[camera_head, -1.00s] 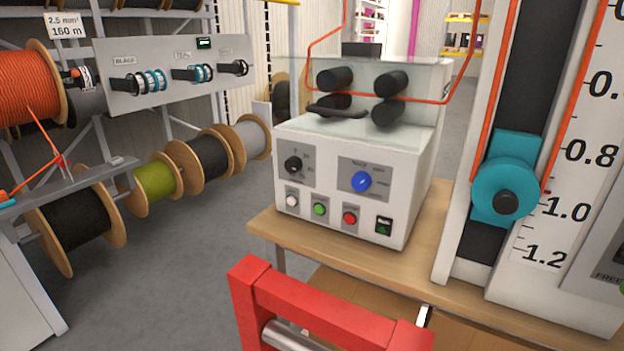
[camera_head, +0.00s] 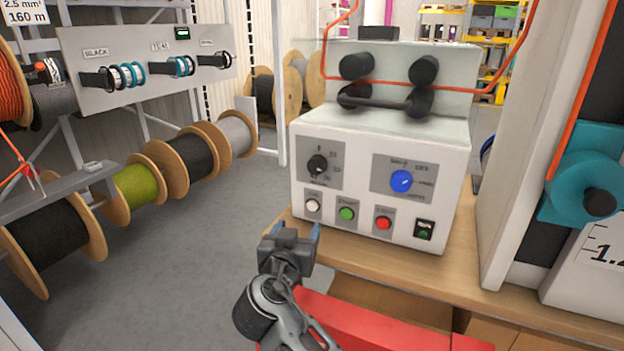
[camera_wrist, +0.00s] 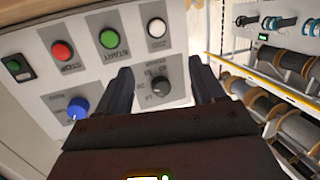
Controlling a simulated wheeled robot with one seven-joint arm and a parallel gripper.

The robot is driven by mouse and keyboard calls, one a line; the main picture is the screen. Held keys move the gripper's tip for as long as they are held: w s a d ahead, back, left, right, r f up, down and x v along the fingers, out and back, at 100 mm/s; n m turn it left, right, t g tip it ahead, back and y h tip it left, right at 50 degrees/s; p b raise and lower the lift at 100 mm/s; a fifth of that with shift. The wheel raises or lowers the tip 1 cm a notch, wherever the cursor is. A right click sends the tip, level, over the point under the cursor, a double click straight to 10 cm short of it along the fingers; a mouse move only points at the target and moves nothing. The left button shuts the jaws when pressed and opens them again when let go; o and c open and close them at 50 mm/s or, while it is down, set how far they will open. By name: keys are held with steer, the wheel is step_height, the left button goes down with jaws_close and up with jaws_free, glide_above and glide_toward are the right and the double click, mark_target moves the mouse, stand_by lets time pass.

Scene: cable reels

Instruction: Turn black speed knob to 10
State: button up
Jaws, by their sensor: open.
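The black speed knob (camera_head: 318,165) is on a grey scale plate at the left of the white machine's front panel (camera_head: 350,230). Its setting is too small to read. My gripper (camera_head: 295,232) is in front of and below the panel's lower left corner, pointing at the machine. In the wrist view my gripper (camera_wrist: 160,66) is open, its two fingers apart with the black knob (camera_wrist: 160,84) seen between them. I see no contact with the knob, and the exact gap cannot be told.
A blue knob (camera_head: 401,181) sits to the right on the panel. White (camera_head: 313,206), green (camera_head: 347,213) and red (camera_head: 383,223) buttons and a dark green switch (camera_head: 423,230) line the lower edge. The machine stands on a wooden bench (camera_head: 455,262). Cable reels (camera_head: 190,165) stand at left.

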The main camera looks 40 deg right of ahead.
mark_target(314, 166)
steer(key=w+d+r+m+g+h, duration=0.3)
steer(key=r+m, duration=0.2)
steer(key=r, duration=0.4)
steer(key=p+x, duration=0.1)
steer(key=x, duration=0.6)
steer(key=shift+w+d, duration=0.15)
steer(key=shift+d, duration=0.05)
steer(key=c, duration=1.1)
